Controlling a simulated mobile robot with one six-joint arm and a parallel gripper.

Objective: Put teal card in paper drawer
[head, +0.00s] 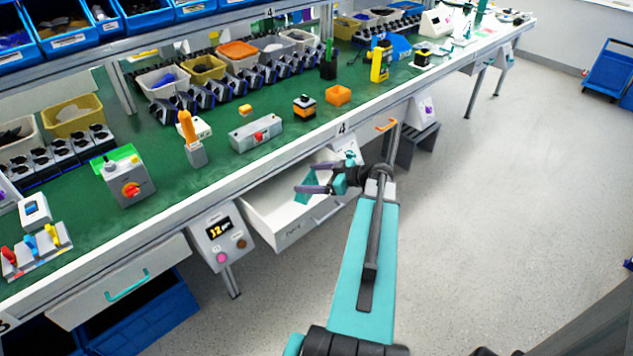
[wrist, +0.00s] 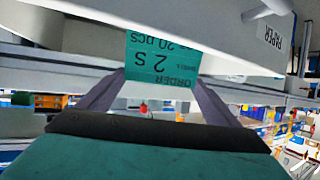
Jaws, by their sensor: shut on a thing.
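The teal card (wrist: 160,58) has dark print reading "ORDER" and shows upside down in the wrist view. My gripper (head: 311,189) is shut on it, with one dark finger on each side. In the head view the teal card (head: 304,181) hangs over the open white drawer (head: 268,207) under the bench. The drawer front also shows in the wrist view, with an upside-down "PAPER" label (wrist: 273,38). I cannot tell whether the card's edge is below the drawer's rim. Much of the drawer's right inside is hidden by my gripper.
The green bench top (head: 235,165) lies above the drawer, with a grey switch box (head: 256,134) near its edge. A control box with a display (head: 221,236) hangs left of the drawer. A shut drawer with a teal handle (head: 127,285) is further left. Open floor lies right.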

